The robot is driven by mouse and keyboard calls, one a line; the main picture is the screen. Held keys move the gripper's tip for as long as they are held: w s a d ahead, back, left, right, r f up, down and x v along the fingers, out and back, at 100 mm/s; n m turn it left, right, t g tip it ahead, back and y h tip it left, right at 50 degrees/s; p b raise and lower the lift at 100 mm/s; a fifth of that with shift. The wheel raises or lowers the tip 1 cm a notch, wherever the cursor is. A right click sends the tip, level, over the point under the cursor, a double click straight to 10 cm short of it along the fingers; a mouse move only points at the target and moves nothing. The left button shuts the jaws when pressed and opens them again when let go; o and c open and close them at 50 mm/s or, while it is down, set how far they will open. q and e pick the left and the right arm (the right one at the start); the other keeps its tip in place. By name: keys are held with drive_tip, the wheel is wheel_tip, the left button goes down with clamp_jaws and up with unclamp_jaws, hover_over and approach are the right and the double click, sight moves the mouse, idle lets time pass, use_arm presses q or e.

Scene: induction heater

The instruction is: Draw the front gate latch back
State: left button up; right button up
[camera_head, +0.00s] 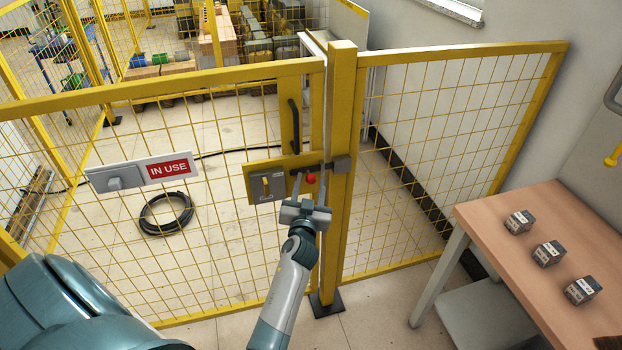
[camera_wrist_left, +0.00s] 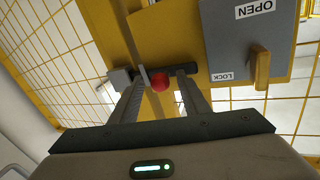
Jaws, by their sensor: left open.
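The front gate latch is a dark sliding bolt with a red knob (camera_head: 311,179) on a yellow plate at the gate's right edge. A grey keeper (camera_head: 341,164) sits on the post beside it, and the bolt appears to reach toward it. My left gripper (camera_head: 308,184) is open at the latch. In the left wrist view the red knob (camera_wrist_left: 158,83) shows between the two open fingers (camera_wrist_left: 164,88). I cannot tell whether either finger touches it. My right gripper is not in view.
A grey lock box (camera_head: 266,187) with a yellow lever is left of the latch; its OPEN and LOCK labels show in the wrist view. A black handle (camera_head: 294,124) is above. The yellow post (camera_head: 341,230) stands close right. A wooden table (camera_head: 490,215) with small boxes is at right.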

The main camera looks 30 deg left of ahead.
sight(291, 175)
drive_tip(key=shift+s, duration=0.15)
use_arm(q)
drive_tip(key=shift+r, duration=0.1)
clamp_jaws()
drive_tip(key=s+a, duration=0.2)
drive_tip(key=s+a+p, duration=0.1)
drive_tip(key=s+a, duration=0.1)
drive_tip(key=s, duration=0.1)
drive_tip(key=shift+a, duration=0.1)
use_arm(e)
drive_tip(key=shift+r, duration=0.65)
use_arm(q)
drive_tip(key=shift+w, duration=0.1)
drive_tip(key=shift+c, duration=1.8)
unclamp_jaws()
drive_tip(key=o, duration=0.4)
drive_tip(key=shift+a, duration=0.1)
drive_tip(key=shift+c, duration=0.2)
